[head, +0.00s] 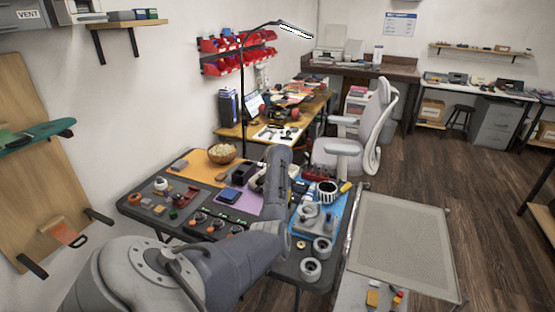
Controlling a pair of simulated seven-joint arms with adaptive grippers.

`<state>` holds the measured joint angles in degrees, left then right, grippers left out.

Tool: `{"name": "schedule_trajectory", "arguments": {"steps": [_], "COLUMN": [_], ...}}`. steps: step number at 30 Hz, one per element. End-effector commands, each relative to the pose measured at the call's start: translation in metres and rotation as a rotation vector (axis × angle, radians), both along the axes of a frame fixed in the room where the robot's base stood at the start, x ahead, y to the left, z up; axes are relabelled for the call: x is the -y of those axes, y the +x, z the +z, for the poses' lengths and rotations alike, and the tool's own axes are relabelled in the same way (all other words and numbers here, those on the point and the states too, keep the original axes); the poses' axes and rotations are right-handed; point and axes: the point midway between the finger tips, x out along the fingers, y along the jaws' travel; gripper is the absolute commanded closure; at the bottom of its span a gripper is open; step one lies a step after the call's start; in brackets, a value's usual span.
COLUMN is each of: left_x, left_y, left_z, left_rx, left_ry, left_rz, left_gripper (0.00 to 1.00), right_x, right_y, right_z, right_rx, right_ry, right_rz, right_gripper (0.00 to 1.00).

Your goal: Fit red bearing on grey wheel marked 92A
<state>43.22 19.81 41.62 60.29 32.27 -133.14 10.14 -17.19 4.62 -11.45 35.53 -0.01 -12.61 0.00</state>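Several grey wheels stand at the right end of the dark table: one at the front corner (311,270), one just behind it (322,248), and more grey parts (308,211) on a blue mat. The marking 92A is too small to read on any of them. Small orange-red ring-like parts (200,217) lie along the table's front left; I cannot tell which is the red bearing. My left arm reaches over the middle of the table. Its forearm hides most of its gripper, and the fingers cannot be made out. My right gripper is out of view.
The dark table (140,212) also holds a bowl (222,152), a blue box (229,195), a black-and-white striped cup (327,191) and many small parts. An office chair (368,130) stands behind it.

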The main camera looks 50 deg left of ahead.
Motion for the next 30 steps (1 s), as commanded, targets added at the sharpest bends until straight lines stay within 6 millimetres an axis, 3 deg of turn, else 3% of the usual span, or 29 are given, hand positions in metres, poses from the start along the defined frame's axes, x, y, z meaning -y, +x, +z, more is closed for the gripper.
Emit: {"name": "schedule_trajectory", "arguments": {"steps": [24,25,30], "left_x": [0.0002,0.0001,0.0001], "left_y": [0.0003,0.0003,0.0002], "left_z": [-0.0021,-0.0021,-0.0021], "left_rx": [0.001,0.001,0.001], "left_ry": [-0.001,-0.001,0.000], "left_rz": [0.001,0.001,0.001], "left_gripper": [1.00,0.79,0.59], "right_x": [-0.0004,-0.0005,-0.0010], "right_y": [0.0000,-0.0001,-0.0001], "right_z": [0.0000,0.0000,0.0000], "right_rx": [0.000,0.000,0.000], "right_ry": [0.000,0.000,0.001], "right_rz": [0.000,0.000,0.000], "right_gripper": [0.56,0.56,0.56]}}
